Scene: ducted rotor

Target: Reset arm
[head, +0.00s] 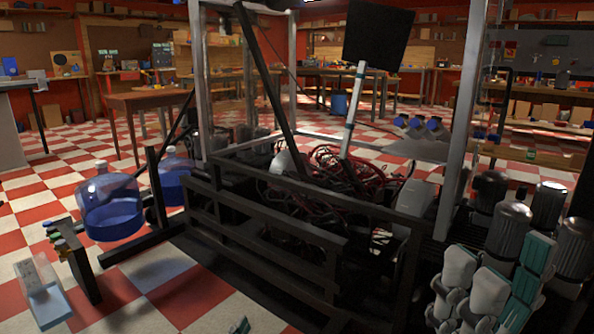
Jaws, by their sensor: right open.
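My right gripper (497,275) is at the bottom right, with white and teal finger segments pointing up. It is open, and I see nothing between its fingers. It shows in front of several grey metal canisters (509,228); I cannot tell how far apart they are. A small teal and dark tip, which looks like part of my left gripper (240,325), shows at the bottom edge. The rest of it is out of the picture, so its opening is hidden.
A dark metal frame (262,222) with red cables (335,165) fills the middle. Blue-water bottles (110,205) stand at left, near a low dark stand (78,262). A wooden table (145,101) is behind.

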